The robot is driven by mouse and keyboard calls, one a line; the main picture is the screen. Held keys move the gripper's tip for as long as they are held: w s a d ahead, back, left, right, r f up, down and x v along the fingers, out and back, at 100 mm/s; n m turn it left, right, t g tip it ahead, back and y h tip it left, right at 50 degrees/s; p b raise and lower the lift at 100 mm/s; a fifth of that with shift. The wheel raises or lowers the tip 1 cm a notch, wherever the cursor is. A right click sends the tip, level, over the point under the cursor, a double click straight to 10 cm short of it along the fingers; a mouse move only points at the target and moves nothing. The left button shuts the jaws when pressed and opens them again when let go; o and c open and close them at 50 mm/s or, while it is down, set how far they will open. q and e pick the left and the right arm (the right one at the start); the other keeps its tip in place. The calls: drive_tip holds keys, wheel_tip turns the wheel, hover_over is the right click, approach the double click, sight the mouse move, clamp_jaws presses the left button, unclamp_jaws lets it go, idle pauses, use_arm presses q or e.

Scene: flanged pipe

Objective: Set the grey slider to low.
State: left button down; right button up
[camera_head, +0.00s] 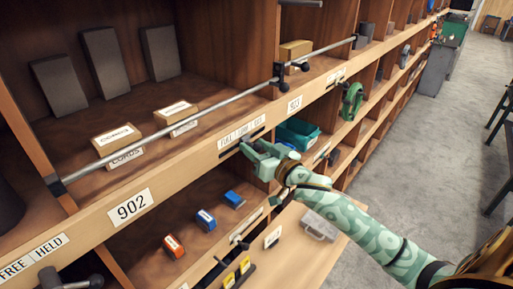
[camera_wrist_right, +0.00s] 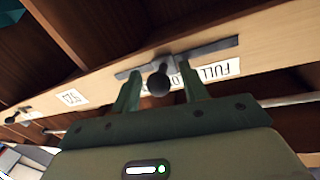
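The grey slider shows in the right wrist view as a dark round knob (camera_wrist_right: 159,84) on a flat grey rail (camera_wrist_right: 215,48) fixed to the shelf's wooden front edge. In the head view a FULL, LOW, CUT label strip (camera_head: 241,134) sits above the rail, and my gripper hides the knob. The wrist view shows the labels upside down; FULL is clear, the one beside the knob is partly covered. I cannot tell the exact setting. My right gripper (camera_head: 249,149) is open, its fingers (camera_wrist_right: 162,94) on either side of the knob with gaps showing. My left gripper is not in view.
A long metal rod (camera_head: 190,117) runs in front of the upper shelf, above my right gripper. Small boxes (camera_head: 117,138) stand behind it.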

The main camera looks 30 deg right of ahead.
drive_tip(key=shift+d, duration=0.15)
drive_tip(key=shift+s+f, duration=0.1)
drive_tip(key=shift+s, duration=0.25)
drive_tip(key=s+d+b, duration=0.2)
drive_tip(key=s+b, duration=0.1)
drive_tip(key=s, duration=1.2)
drive_tip(key=shift+s, duration=0.2)
